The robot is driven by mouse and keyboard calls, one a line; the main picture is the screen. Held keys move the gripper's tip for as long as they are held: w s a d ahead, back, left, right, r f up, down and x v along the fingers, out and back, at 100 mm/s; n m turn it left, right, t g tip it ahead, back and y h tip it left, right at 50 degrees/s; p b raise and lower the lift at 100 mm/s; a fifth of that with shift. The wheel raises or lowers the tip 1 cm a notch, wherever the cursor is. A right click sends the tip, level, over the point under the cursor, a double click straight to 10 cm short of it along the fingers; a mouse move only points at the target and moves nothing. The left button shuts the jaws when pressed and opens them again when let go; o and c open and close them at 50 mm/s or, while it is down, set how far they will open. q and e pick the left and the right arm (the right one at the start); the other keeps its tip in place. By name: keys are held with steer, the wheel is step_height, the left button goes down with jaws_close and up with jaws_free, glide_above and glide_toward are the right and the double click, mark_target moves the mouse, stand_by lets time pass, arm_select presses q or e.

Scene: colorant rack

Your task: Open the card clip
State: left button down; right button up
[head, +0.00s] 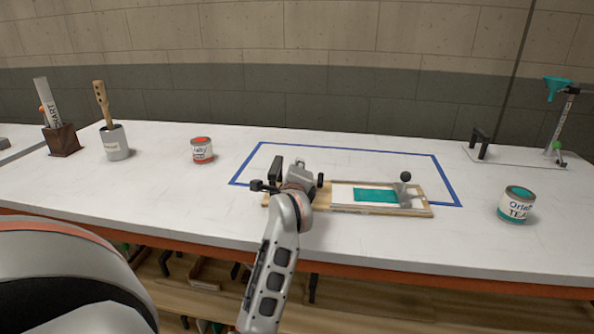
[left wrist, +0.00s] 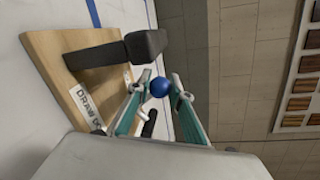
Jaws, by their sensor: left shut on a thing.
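The drawdown board (head: 340,210) is a flat wooden base lying on the white table, with a white card (head: 343,190) bearing a teal patch. My left gripper (head: 300,180) is over the board's left end and hides most of that end. In the left wrist view, my left gripper (left wrist: 161,88) is shut on a blue ball knob (left wrist: 160,87), seen between its teal-sided fingertips. A black block-shaped part (left wrist: 146,46) stands on the wood beside it. I cannot tell how the knob joins the clip. The clip's grip on the card is hidden. My right gripper is out of view.
A grey drawdown bar with a black knob (head: 405,177) stands at the board's right end. A teal can (head: 516,205) is to the right, a red can (head: 202,151) to the left. A blue tape outline (head: 350,147) surrounds the board's area. The table behind it is clear.

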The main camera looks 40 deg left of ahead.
arm_select(q)
steer(key=c, duration=1.8)
jaws_free()
steer(key=shift+s, duration=0.1)
steer(key=v, duration=0.7)
steer(key=shift+s+d, duration=0.15)
